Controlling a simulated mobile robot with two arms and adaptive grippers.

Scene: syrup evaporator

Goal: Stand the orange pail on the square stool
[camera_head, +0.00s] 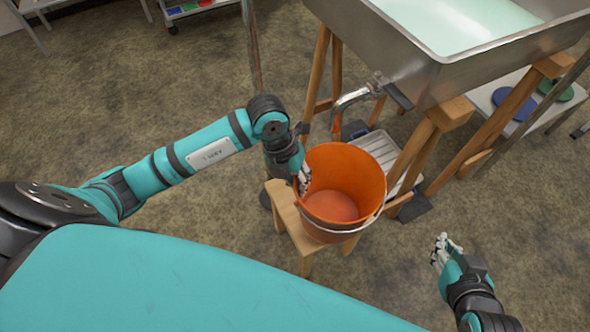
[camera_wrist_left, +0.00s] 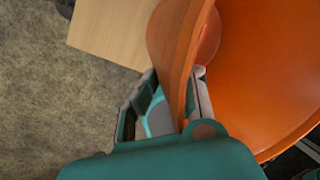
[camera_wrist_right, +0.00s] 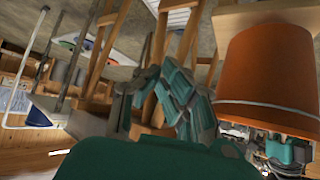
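The orange pail (camera_head: 340,172) is upright over the square wooden stool (camera_head: 283,205), with its wire handle hanging at the near side. My left gripper (camera_head: 303,180) has its fingers on either side of the pail's left rim. In the left wrist view the pail wall (camera_wrist_left: 185,60) runs between those fingers (camera_wrist_left: 172,110), and the stool top (camera_wrist_left: 115,30) shows beside it. In the right wrist view the pail's base is right at the stool seat (camera_wrist_right: 265,14); I cannot tell whether they touch. My right gripper (camera_head: 441,250) is open and empty, away to the right.
A steel evaporator pan (camera_head: 485,55) on wooden legs stands behind the stool, with a tap (camera_head: 355,95) toward the pail. A grey slatted tray (camera_head: 385,155) lies under the tap. Bare floor (camera_head: 120,90) is free at left.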

